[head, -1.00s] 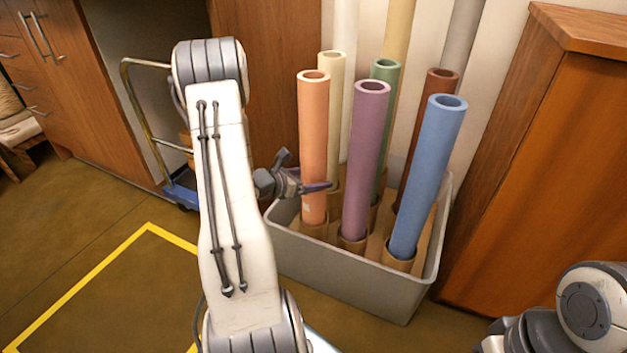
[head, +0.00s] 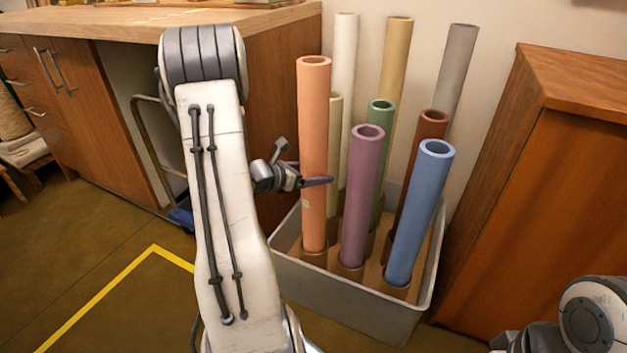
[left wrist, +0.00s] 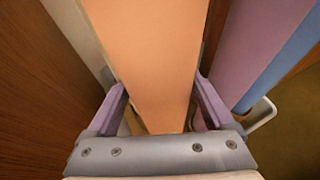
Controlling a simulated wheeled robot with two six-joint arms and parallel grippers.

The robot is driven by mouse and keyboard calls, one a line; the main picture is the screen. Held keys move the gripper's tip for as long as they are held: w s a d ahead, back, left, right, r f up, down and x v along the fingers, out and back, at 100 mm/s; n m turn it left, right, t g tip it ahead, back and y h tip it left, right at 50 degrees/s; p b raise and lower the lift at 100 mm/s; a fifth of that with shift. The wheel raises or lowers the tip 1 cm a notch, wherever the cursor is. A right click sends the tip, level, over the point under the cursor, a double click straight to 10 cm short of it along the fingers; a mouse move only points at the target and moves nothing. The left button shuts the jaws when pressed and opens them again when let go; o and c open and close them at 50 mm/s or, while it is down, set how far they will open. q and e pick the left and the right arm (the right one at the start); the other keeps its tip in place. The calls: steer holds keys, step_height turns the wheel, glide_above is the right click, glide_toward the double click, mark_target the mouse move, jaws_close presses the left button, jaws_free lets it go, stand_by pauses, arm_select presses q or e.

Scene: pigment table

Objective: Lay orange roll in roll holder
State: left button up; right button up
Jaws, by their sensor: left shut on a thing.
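The orange roll (head: 313,140) stands nearly upright at the left front of a grey bin, its top well above the purple roll's. Its lower end is still inside a cardboard socket or just at its rim. In the left wrist view the orange roll (left wrist: 155,60) fills the space between the two purple fingers (left wrist: 160,108). My right arm shows at the lower right, its gripper out of frame. I cannot make out a roll holder.
The grey bin (head: 345,309) holds several other rolls, with the purple roll (head: 361,200) and blue roll (head: 418,215) close to the right. A wooden cabinet (head: 560,210) stands right. A wooden worktop (head: 120,26) is at the back left. Yellow-marked floor is clear.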

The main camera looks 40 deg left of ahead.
mark_target(314, 146)
arm_select(q)
step_height(314, 146, up, 5)
steer(key=shift+f+p, duration=0.15)
steer(key=shift+p, duration=0.7)
steer(key=shift+r+p, duration=1.25)
steer(key=shift+r, duration=0.35)
